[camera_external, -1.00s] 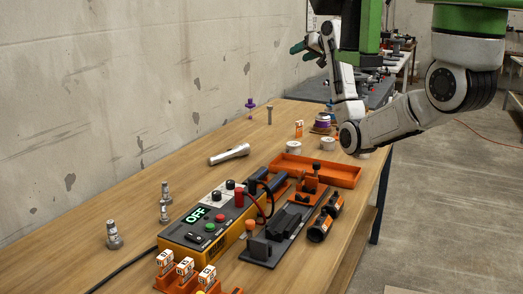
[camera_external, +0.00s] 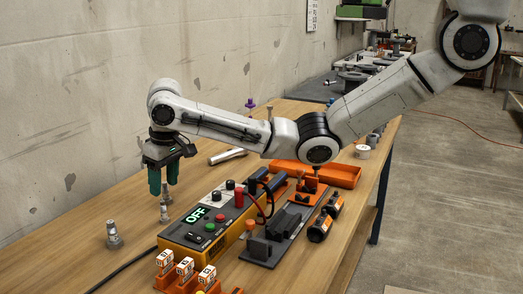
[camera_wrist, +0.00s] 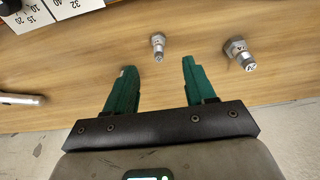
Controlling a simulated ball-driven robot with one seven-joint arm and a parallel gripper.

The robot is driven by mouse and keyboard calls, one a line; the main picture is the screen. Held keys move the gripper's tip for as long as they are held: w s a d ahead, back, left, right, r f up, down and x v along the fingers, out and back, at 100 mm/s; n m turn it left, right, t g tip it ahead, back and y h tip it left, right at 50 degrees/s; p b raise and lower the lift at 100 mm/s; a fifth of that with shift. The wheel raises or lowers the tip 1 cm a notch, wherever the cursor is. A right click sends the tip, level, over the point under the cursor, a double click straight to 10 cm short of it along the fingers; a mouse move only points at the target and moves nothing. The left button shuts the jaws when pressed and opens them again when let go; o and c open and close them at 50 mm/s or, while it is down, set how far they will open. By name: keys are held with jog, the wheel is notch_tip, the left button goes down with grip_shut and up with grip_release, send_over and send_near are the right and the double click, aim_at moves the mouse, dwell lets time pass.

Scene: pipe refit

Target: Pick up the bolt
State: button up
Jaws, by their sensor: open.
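My gripper (camera_external: 163,190) is open, pointing down above the table's left side, with green fingers. In the wrist view its fingers (camera_wrist: 157,80) are apart with only bare wood between their tips. A silver bolt-like piece with a hex head (camera_wrist: 158,45) lies ahead of the gap, and a larger one (camera_wrist: 240,53) is ahead of the right finger. In the external view, an upright metal piece (camera_external: 165,214) stands just below the fingers and another (camera_external: 113,237) nearer the camera. Which is the task's bolt, I cannot tell.
A yellow power box (camera_external: 205,225) reading OFF stands right of the gripper. A flashlight (camera_wrist: 20,98) and numbered card (camera_wrist: 35,12) lie nearby. The wall runs along the left.

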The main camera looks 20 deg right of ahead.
aim_at(162, 202)
jog(key=f, duration=0.3)
jog(key=w+a+f, duration=0.1)
jog(key=f, duration=0.5)
jog(key=shift+w+a+f, duration=0.15)
jog(key=shift+w+f, duration=0.05)
jog(key=shift+w, duration=0.15)
grip_shut()
